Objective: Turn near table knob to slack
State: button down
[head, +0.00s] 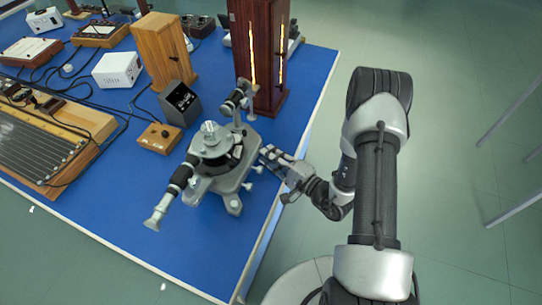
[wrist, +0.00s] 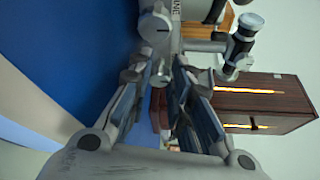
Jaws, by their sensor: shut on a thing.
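The grey spectrometer (head: 226,184) stands on the blue bench top near its right edge, with a round table in its middle and two tube arms. My gripper (head: 268,155) reaches in from the right, its fingertips at the spectrometer's right side. In the wrist view my gripper (wrist: 160,80) has its fingers on both sides of a small metal knob (wrist: 160,72), shut on it. The fingers hide the knob in the head view. Another small knob (head: 247,186) sticks out from the base nearby. Whether the held knob is tight or slack cannot be told.
A dark wooden lamp housing (head: 270,60) with glowing slits stands behind the spectrometer. A small wooden box (head: 160,138), a dark display (head: 181,102) and a light wooden housing (head: 163,50) stand to the left.

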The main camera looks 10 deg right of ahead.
dwell(0.3)
jog(key=c, duration=1.5)
grip_release()
jog(key=shift+o, duration=0.2)
jog(key=shift+s, duration=0.1)
jog(key=shift+s+d, duration=0.25)
jog(key=v, duration=0.7)
jog(key=shift+r, duration=0.2)
